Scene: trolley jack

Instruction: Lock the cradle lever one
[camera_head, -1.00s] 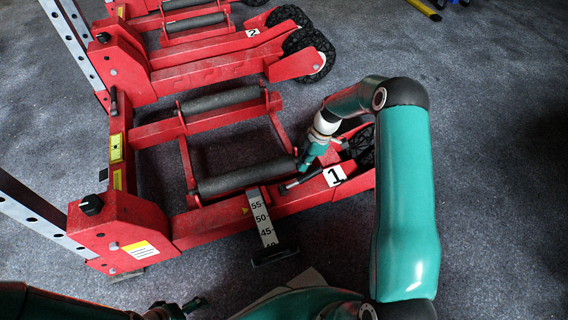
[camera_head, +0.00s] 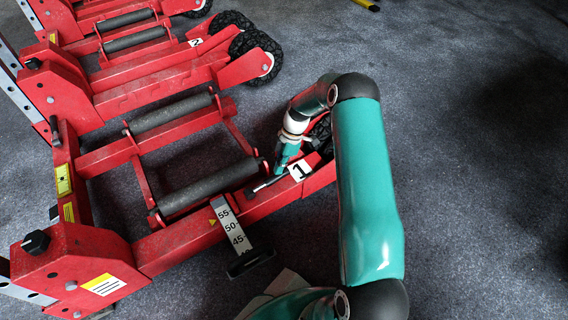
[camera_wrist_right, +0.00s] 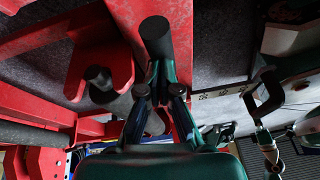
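The cradle lever one (camera_head: 268,183) is a thin dark lever beside the white label "1" (camera_head: 300,171) on the near red trolley jack (camera_head: 165,243). My right gripper (camera_head: 278,170) reaches down over it, with the tips at or just above the lever. In the right wrist view, the fingers (camera_wrist_right: 161,72) are close together, near a dark cylindrical end (camera_wrist_right: 157,38) that looks like part of the lever. Whether they grip it is unclear. My left gripper is out of view.
The jack's padded rollers (camera_head: 210,187) lie left of the lever, and a height scale (camera_head: 232,228) stands in front. A second red jack labelled "2" (camera_head: 195,42) stands behind. Grey floor (camera_head: 470,150) is clear to the right.

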